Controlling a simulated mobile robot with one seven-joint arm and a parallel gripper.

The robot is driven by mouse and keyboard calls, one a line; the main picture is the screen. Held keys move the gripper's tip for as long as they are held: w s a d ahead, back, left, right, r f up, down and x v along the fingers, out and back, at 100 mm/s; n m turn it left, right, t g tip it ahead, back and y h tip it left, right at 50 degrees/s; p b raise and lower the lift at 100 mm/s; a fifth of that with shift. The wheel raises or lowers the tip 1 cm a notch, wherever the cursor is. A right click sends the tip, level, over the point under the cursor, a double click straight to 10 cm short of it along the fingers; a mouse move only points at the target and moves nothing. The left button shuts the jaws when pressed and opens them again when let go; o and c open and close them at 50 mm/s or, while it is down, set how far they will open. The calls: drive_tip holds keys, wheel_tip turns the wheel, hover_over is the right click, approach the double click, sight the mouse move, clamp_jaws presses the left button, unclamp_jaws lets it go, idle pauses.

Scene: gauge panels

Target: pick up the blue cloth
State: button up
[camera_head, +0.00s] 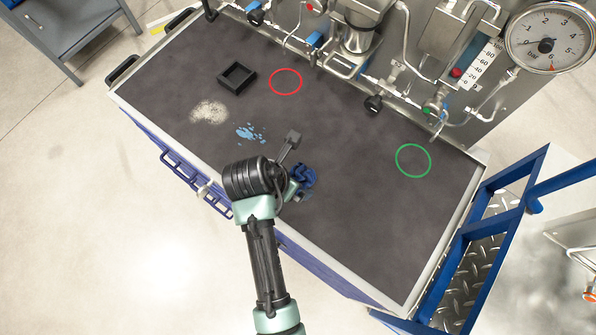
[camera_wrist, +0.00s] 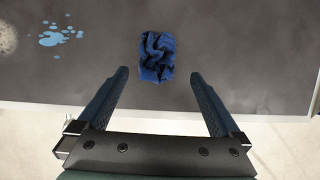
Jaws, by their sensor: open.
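The blue cloth (camera_wrist: 156,57) lies crumpled on the dark bench top. In the wrist view it sits just beyond my open fingertips, roughly centred between them. In the head view the cloth (camera_head: 303,178) shows to the right of my wrist, partly hidden by my arm. My gripper (camera_wrist: 158,72) is open and empty, with one finger on each side and neither touching the cloth. In the head view my gripper (camera_head: 292,190) is mostly hidden by my own wrist.
The bench top (camera_head: 340,210) has a light blue spill (camera_head: 250,133), a pale powder patch (camera_head: 209,112), a black square tray (camera_head: 237,77), a red ring (camera_head: 285,81) and a green ring (camera_head: 413,160). Pipes and a gauge (camera_head: 548,38) line the back. Blue steps (camera_head: 490,240) stand right.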

drive_tip(key=shift+p+x, duration=0.55)
drive_tip(key=shift+x, duration=2.85)
drive_tip(key=shift+w+a, duration=0.1)
drive_tip(key=shift+w, duration=0.05)
drive_tip(key=c, duration=1.4)
wheel_tip(320, 180, up, 10)
drive_tip(key=shift+r+b, duration=0.1)
drive_tip(key=shift+b, duration=0.4)
